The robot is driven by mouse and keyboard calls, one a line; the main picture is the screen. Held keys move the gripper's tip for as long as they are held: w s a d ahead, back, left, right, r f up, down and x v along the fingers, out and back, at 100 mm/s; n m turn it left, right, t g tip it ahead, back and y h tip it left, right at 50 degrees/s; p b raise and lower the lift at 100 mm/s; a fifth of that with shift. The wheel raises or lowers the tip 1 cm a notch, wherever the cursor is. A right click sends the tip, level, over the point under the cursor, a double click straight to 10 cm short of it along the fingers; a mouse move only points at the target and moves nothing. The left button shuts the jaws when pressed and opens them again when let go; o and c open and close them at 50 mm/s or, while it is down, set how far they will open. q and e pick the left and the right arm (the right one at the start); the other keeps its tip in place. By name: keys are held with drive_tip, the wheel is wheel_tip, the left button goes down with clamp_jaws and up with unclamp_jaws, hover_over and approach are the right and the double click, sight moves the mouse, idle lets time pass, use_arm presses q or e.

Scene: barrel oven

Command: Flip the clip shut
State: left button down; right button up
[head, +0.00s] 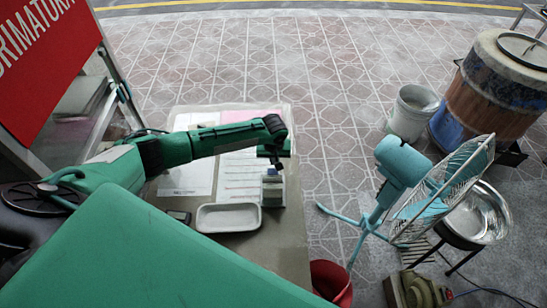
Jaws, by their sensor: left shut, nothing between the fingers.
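My left arm reaches in from the left over a small table (284,250). My left gripper (277,164) points down at its end, above the table. Its fingers are small and dark here, and they are shut with nothing between them. I cannot make out a clip for certain anywhere. My right gripper is not in view.
A white tray (228,206) and paper sheets (240,178) lie on the table. A red sign (40,60) stands at left. A teal fan (400,165), red bin (331,280), white bucket (411,112) and barrel (490,95) stand right. Tiled floor (240,60) behind is open.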

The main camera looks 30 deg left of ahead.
sight(273, 170)
use_arm(q)
wheel_tip(273, 170, up, 14)
drive_tip(key=s+d+b, duration=0.1)
drive_tip(key=s+b, duration=0.1)
drive_tip(key=shift+f, duration=0.2)
idle(0.5)
